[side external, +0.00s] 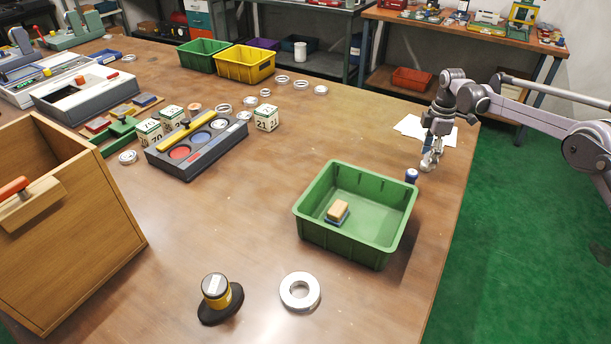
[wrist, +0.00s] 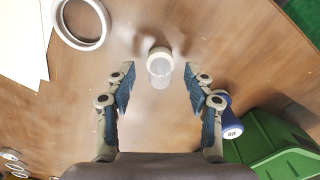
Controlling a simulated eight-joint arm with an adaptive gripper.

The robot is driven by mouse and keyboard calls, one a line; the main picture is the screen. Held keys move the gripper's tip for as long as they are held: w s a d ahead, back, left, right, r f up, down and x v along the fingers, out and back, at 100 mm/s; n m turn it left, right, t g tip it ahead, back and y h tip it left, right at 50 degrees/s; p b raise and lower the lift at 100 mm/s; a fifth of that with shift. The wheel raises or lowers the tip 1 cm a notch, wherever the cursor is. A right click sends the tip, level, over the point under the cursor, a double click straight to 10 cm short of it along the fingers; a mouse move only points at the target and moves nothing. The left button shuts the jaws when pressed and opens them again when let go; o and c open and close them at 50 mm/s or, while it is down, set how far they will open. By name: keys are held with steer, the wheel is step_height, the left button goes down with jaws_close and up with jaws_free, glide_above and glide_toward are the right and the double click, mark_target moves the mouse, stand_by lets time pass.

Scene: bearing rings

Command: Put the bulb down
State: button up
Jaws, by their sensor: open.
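The bulb (wrist: 159,67) shows in the wrist view as a pale-capped piece with a clear, glassy body. It appears to stand on the wooden table, with a faint shadow beside it. My gripper (wrist: 159,80) is open, with one finger on each side of the bulb and a visible gap to both.
A blue capped cylinder (wrist: 231,122) stands close by my right finger, beside the green bin (side external: 345,242). A pale ring (wrist: 101,25) and white paper (wrist: 22,40) lie near the bulb. The table's right edge (side external: 462,215) is close.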

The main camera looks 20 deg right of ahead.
step_height(320, 180, up, 8)
steer(key=shift+r, duration=0.1)
steer(key=shift+s+a+r, duration=0.1)
steer(key=shift+s+r, duration=0.05)
steer(key=shift+r, duration=0.45)
steer(key=s+a+r+m+t, duration=0.2)
steer(key=s+r+m, duration=0.2)
steer(key=s+r, duration=0.35)
steer(key=s+a+r+m+t, duration=0.2)
steer(key=s+r+m, duration=0.3)
steer(key=s, duration=0.4)
steer(key=s+f+m+t, duration=0.1)
steer(key=s+f+m, duration=0.1)
steer(key=s, duration=0.7)
steer(key=s+a+f+m+t, duration=0.1)
steer(key=s+f+m+t, duration=0.1)
steer(key=s, duration=0.7)
steer(key=shift+a+f+m, duration=0.3)
steer(key=shift+f+m, duration=0.2)
steer(key=shift+f, duration=0.45)
steer(key=shift+s+f, duration=0.45)
steer(key=shift+s, duration=0.1)
steer(key=shift+c, duration=0.3)
